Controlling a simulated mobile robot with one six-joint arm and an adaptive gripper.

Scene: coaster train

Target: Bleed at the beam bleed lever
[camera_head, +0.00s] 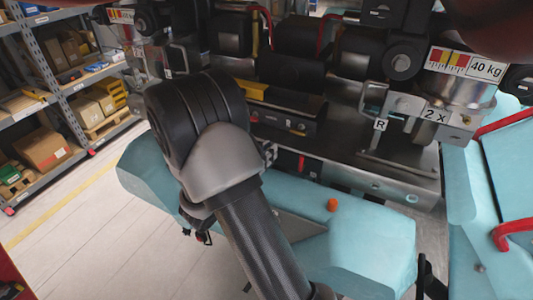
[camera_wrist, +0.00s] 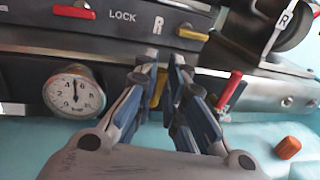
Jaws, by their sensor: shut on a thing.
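My gripper (camera_wrist: 166,68) is in front of the dark lower panel in the wrist view, its two fingers close together. A yellow piece (camera_wrist: 160,88) shows between the fingers. I take it for part of the beam bleed lever, but the fingers hide most of it and its angle cannot be told. In the head view my own arm covers most of the gripper and the lever. A round pressure gauge (camera_wrist: 75,91) sits left of the gripper, its needle pointing about straight up.
A red handle (camera_wrist: 229,88) stands close right of my fingers. An orange knob (camera_wrist: 288,148) sits on the teal beam (camera_head: 375,240). Shelves (camera_head: 45,100) stand left, beyond open floor.

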